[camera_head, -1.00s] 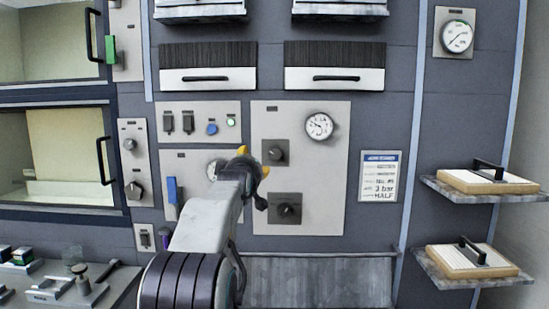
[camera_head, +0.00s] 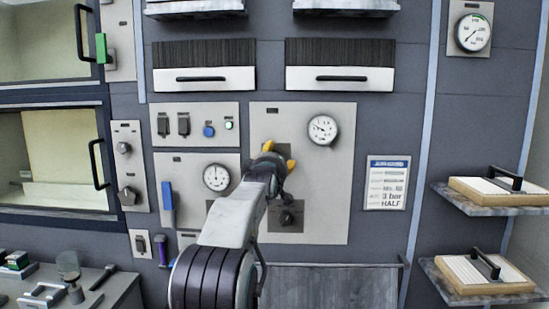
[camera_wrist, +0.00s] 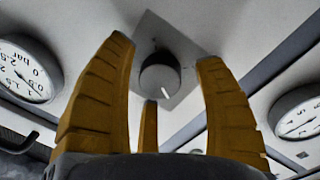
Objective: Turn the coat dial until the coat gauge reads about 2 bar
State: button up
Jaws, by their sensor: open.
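My gripper (camera_head: 279,158) is open in front of the upper dial on the tall grey panel (camera_head: 325,200), hiding that dial in the head view. In the wrist view a round knob (camera_wrist: 160,76) with a white mark on a square plate sits between and beyond the yellow fingers (camera_wrist: 158,85). No contact is visible. A white gauge marked bar (camera_wrist: 25,70) shows upside down at the left; in the head view it matches the gauge (camera_head: 322,130) at the panel's upper right. Its needle points left and slightly up; the exact reading is too small to tell. No coat label is legible.
A lower dial (camera_head: 287,218) sits below my gripper. Another gauge (camera_head: 216,177) and a blue lever (camera_head: 168,196) are on the panel to the left. A notice (camera_head: 386,183) hangs to the right, with loaded shelves (camera_head: 480,200) further right.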

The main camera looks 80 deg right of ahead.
jog(key=shift+c, duration=0.3)
jog(key=c, duration=1.2)
jog(key=shift+o, duration=0.2)
jog(key=shift+m, duration=0.3)
jog(key=m, duration=0.6)
jog(key=shift+r+m+y+b, duration=0.2)
jog(key=shift+m+y+b, duration=0.1)
jog(key=shift+m+b, duration=0.1)
jog(key=shift+w, duration=0.1)
jog(key=o, duration=1.2)
jog(key=shift+f, duration=0.1)
